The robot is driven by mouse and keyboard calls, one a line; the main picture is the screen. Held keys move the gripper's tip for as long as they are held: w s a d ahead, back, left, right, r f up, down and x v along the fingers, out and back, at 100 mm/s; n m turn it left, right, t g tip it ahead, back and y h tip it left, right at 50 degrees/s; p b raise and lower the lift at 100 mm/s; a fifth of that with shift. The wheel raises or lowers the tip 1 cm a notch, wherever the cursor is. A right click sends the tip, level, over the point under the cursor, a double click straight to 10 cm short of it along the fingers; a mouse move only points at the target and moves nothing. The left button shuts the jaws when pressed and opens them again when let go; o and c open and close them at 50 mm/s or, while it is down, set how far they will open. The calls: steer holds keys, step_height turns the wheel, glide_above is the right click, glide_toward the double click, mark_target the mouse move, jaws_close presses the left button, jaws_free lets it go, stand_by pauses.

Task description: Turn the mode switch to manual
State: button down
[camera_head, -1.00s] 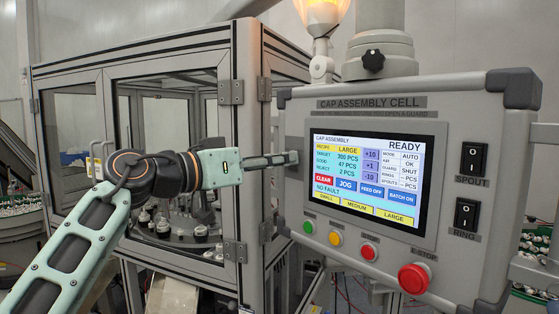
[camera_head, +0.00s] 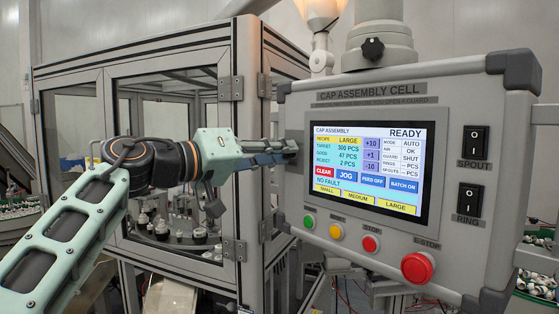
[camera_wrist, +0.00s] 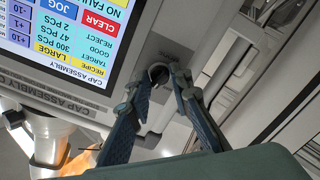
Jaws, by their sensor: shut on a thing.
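The mode switch (camera_wrist: 157,73) shows in the wrist view as a small dark, round knob with a pale rim, on the grey panel beside the screen. My gripper (camera_wrist: 160,92) has its two fingers closed around it. In the head view my gripper (camera_head: 290,148) reaches the left edge of the control panel (camera_head: 300,110), where the fingers hide the knob. The screen (camera_head: 368,168) reads MODE AUTO and READY. The knob's pointing direction cannot be made out.
The red E-stop (camera_head: 417,267) and a row of small coloured buttons run along the panel's lower edge. SPOUT (camera_head: 475,141) and RING (camera_head: 469,205) rocker switches sit on the right. A glazed guard enclosure (camera_head: 175,95) stands close behind my arm.

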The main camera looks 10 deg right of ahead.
steer(key=n+p, duration=0.2)
steer(key=n, duration=1)
stand_by(0.5)
steer(key=c, duration=1.8)
jaws_free()
steer(key=v, duration=1.2)
